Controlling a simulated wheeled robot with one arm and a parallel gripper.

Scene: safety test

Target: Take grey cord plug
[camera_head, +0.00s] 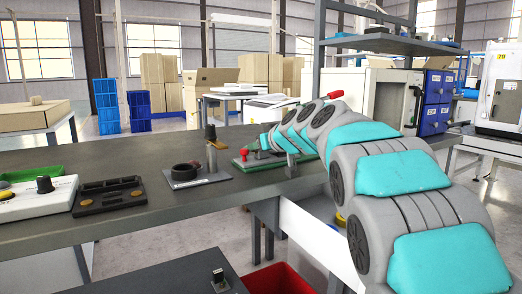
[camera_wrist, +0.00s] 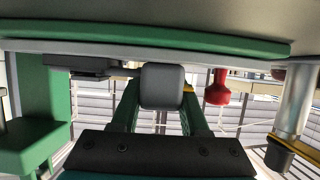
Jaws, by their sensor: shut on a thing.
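The grey plug (camera_wrist: 162,86) is a dark grey rounded block in the middle of the wrist view, with a thin cord or stem running left from it to a dark socket-like block (camera_wrist: 85,65). My gripper (camera_wrist: 160,96) has its two green fingers on either side of the plug and is shut on it. The plug is close to the green board (camera_wrist: 170,40); I cannot tell whether it is still seated. In the head view the green board (camera_head: 282,163) lies on the workbench, and my arm reaches over it, hiding the plug.
A red knob (camera_wrist: 217,88) and a metal post (camera_wrist: 296,100) stand right of the plug in the wrist view. On the workbench (camera_head: 150,155) are a grey plate with a black ring (camera_head: 186,171), a black fixture (camera_head: 108,195) and a white box (camera_head: 35,203). A red bin (camera_head: 280,280) stands below.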

